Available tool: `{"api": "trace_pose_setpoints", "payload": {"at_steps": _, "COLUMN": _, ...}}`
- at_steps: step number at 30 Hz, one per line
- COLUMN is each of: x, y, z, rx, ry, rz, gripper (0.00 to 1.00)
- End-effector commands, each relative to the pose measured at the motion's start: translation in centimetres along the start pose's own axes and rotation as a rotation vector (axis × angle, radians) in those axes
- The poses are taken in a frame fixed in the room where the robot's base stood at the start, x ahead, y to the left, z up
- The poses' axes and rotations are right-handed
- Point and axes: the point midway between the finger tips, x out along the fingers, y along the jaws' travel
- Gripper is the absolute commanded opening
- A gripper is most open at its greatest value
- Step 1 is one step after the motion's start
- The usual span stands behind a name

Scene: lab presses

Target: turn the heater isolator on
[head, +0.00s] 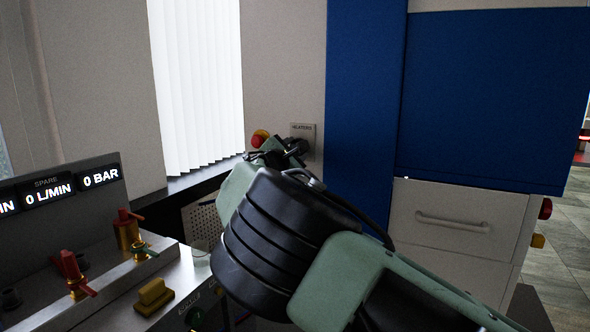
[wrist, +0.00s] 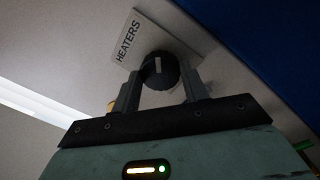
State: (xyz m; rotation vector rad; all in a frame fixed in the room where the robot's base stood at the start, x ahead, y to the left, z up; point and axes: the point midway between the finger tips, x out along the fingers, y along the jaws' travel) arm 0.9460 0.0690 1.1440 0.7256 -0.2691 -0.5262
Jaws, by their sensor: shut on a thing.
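The heater isolator is a black round knob (wrist: 160,69) on a pale square plate (wrist: 178,36) marked HEATERS, fixed to the wall. A short pale mark on the knob runs nearly up and down in the wrist view. In the head view the plate (head: 304,129) shows above my gripper, and the knob (head: 298,146) is partly hidden by it. My gripper (wrist: 163,85) is shut on the knob, one finger on each side; it also shows in the head view (head: 287,152).
A red and yellow button (head: 260,138) is on the wall just left of the plate. A blue cabinet (head: 365,100) stands close on the right.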

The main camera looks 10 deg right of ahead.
Motion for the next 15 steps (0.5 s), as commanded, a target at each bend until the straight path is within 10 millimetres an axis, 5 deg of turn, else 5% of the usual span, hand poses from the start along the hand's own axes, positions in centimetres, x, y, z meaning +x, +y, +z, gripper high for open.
{"api": "trace_pose_setpoints", "payload": {"at_steps": 15, "x": -0.03, "y": -0.45, "z": -0.49, "rx": 0.456, "ry": -0.032, "rz": -0.005, "gripper": 0.21}}
